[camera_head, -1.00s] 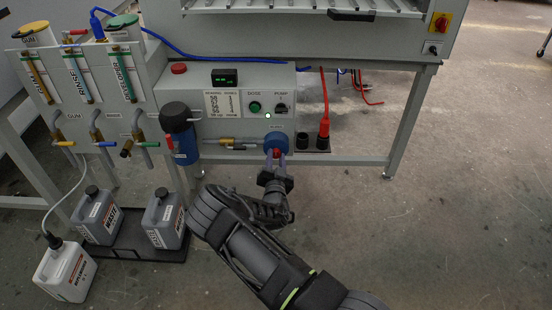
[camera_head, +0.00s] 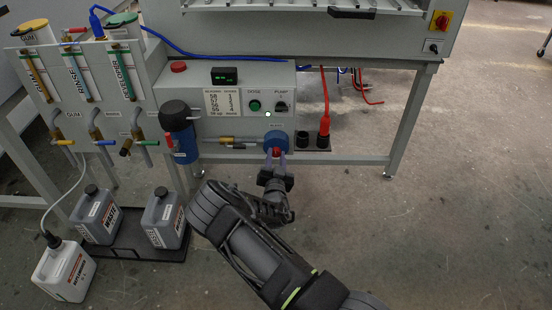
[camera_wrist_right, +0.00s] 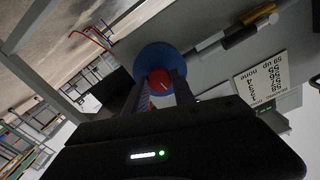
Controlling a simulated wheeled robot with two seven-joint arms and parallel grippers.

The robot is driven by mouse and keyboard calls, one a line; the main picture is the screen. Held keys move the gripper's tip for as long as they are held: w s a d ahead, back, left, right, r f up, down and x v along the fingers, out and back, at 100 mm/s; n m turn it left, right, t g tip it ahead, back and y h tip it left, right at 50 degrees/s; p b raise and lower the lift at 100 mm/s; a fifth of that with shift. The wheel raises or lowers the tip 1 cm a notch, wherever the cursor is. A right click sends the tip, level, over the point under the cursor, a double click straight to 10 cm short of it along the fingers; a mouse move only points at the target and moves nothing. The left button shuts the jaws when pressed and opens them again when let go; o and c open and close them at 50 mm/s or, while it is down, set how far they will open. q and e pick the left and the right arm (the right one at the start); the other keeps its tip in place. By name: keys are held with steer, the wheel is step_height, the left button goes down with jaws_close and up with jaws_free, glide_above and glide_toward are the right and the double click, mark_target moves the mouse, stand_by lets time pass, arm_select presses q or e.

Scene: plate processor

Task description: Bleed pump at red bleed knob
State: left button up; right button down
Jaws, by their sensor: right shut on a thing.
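The red bleed knob (camera_head: 276,152) sits on the front of the blue round pump head (camera_head: 275,141), low on the grey machine panel. My right gripper (camera_head: 275,157) reaches up to it from below, with its fingers on both sides of the knob. In the right wrist view the red knob (camera_wrist_right: 160,80) lies between the two finger ends, in front of the blue pump head (camera_wrist_right: 157,57). My right gripper (camera_wrist_right: 161,88) is shut on the knob. The fingers hide part of the knob's sides. My left gripper is not in view.
A blue filter canister (camera_head: 180,135) stands left of the pump. A black holder with a red plug (camera_head: 324,126) is close on the right. Several bottles, some in a black tray (camera_head: 125,246), stand on the floor at left. The floor at right is clear.

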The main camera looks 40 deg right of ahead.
steer(key=n+b, duration=0.2)
steer(key=n, duration=0.2)
steer(key=shift+f, duration=0.1)
steer(key=n+b, duration=0.1)
steer(key=n, duration=0.2)
steer(key=shift+n+b, duration=0.4)
steer(key=n+b, duration=0.1)
steer(key=n, duration=0.3)
steer(key=shift+b, duration=0.3)
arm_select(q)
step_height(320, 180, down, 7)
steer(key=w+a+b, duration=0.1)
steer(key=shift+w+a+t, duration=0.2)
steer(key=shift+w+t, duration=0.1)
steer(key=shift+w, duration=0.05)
arm_select(e)
steer(key=n, duration=0.4)
steer(key=shift+n, duration=0.3)
steer(key=c, duration=1.1)
jaws_free()
steer(key=shift+o, duration=0.2)
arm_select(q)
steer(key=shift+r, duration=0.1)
arm_select(e)
steer(key=shift+a, duration=0.15)
